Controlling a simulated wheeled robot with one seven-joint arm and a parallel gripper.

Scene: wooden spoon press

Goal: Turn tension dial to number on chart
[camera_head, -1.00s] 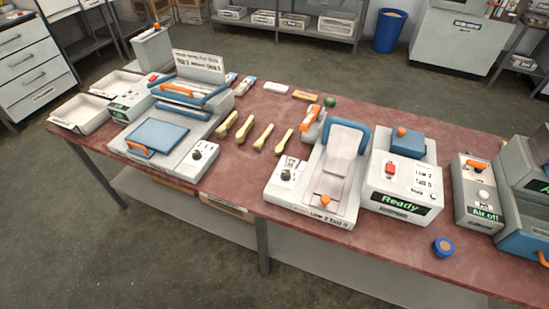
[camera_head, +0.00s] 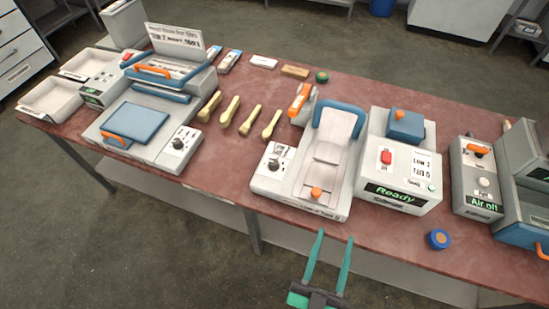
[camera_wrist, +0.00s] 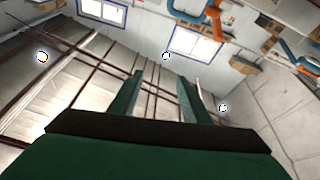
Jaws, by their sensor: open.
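In the head view two machines carry small dark dials on white plates. One dial (camera_head: 180,143) is at the front right corner of the left machine (camera_head: 165,152). The other dial (camera_head: 274,164) is on the left side of the middle machine (camera_head: 318,165). A chart board (camera_head: 176,40) with printed text stands behind the left machine; its writing is too small to read. More print is on the top of the "Ready" box (camera_head: 399,175). My gripper (camera_head: 335,240) is open and empty in front of the table, below the middle machine. Its fingers also show in the wrist view (camera_wrist: 160,76).
Several wooden spoon pieces (camera_head: 250,120) lie between the machines. A blue round puck (camera_head: 438,239) lies near the front edge. An "Air off" box (camera_head: 477,180) stands to the right. The wrist view shows mostly ceiling and walls, no dial.

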